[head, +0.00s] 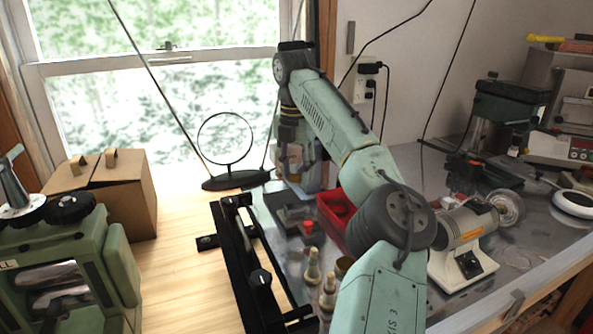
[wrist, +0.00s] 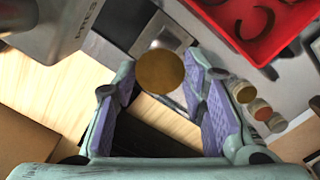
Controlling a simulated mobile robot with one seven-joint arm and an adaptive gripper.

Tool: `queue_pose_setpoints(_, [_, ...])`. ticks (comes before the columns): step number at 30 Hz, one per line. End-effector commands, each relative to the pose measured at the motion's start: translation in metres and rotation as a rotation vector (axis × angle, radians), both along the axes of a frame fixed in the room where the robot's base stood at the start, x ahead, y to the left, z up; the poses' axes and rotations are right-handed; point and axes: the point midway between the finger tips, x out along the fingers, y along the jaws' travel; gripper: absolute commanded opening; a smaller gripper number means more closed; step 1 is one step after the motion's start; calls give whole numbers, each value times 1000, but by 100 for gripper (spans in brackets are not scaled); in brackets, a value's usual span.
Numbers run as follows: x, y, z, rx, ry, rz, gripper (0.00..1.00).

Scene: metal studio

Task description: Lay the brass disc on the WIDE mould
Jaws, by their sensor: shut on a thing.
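The brass disc (wrist: 160,71) is a round brown-gold plate between the fingertips of my gripper (wrist: 161,68) in the wrist view. The purple-padded fingers stand apart, one at each side of the disc, and are shut on it. A grey square block (wrist: 165,37) with a darker face lies beyond the disc and is partly covered by it. It may be a mould, but I cannot tell whether it is the wide one. In the head view, grey blocks (head: 292,213) lie on the metal bench left of the red tray. The disc is not clear there.
The red tray (wrist: 284,14) with dark curved pieces is close by at the upper right. Several small bottles (wrist: 260,109) stand right of my gripper. A black rail-like frame (head: 243,262) edges the bench. A bench grinder (head: 465,238) stands further right.

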Motion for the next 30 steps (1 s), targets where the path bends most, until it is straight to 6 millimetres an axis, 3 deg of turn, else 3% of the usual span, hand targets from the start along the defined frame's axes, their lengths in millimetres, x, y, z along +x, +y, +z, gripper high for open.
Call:
queue_pose_setpoints(11, [-1,0,-4,0,2,3,19])
queue_pose_setpoints(30, [-1,0,-36,-1,3,4,19])
